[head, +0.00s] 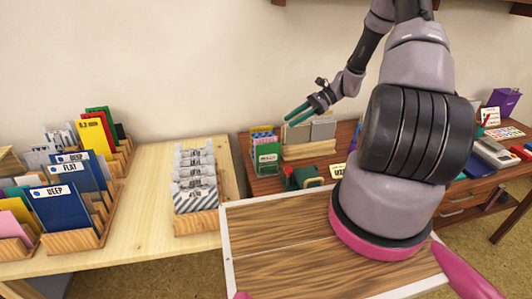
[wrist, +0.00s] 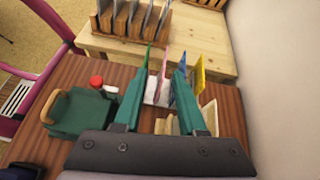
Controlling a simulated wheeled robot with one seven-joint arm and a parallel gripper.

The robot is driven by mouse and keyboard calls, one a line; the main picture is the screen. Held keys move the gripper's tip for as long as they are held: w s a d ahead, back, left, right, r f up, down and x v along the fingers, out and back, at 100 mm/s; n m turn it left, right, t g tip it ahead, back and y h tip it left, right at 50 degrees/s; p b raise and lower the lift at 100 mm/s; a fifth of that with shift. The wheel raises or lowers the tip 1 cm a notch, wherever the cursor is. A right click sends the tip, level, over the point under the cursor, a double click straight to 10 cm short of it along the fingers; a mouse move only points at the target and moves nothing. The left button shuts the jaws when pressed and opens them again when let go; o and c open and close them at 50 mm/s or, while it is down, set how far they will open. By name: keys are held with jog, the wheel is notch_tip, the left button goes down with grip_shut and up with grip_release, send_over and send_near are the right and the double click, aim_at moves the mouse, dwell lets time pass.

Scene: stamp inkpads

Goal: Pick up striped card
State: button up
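Grey-and-white cards with diagonal stripes (head: 190,190) stand in a row in a wooden rack (head: 196,222) on the light table. My gripper (head: 289,117) is in the air to the right of and above this rack, over the dark desk side. In the wrist view my gripper (wrist: 159,76) has its two teal fingers apart, with nothing visibly held. Coloured cards (wrist: 201,74) show beyond and between the fingers; in the head view they are below my gripper. A slotted wooden rack (wrist: 128,42) with upright cards is at the top of the wrist view; their stripes cannot be made out.
Left racks hold blue cards (head: 62,209) and a yellow card (head: 94,138). The light table (head: 150,220) is clear between the racks. A green object (head: 303,177) sits on the dark desk; it also shows in the wrist view (wrist: 82,112). The wall (head: 150,60) is behind.

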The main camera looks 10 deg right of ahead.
aim_at(266, 140)
jog(key=shift+m+t+y, duration=0.3)
jog(key=shift+m+y, duration=0.3)
jog(key=shift+m, duration=0.2)
jog(key=shift+w+a+f, duration=0.15)
jog(key=shift+a+f, duration=1.2)
jog(key=shift+a, duration=0.35)
jog(key=shift+w+a+f, duration=0.15)
jog(key=shift+a+f, duration=1.15)
jog(key=shift+a, duration=0.4)
jog(key=shift+w+a+f, duration=0.15)
jog(key=shift+a+f, duration=1.2)
jog(key=shift+a, duration=0.35)
grip_shut()
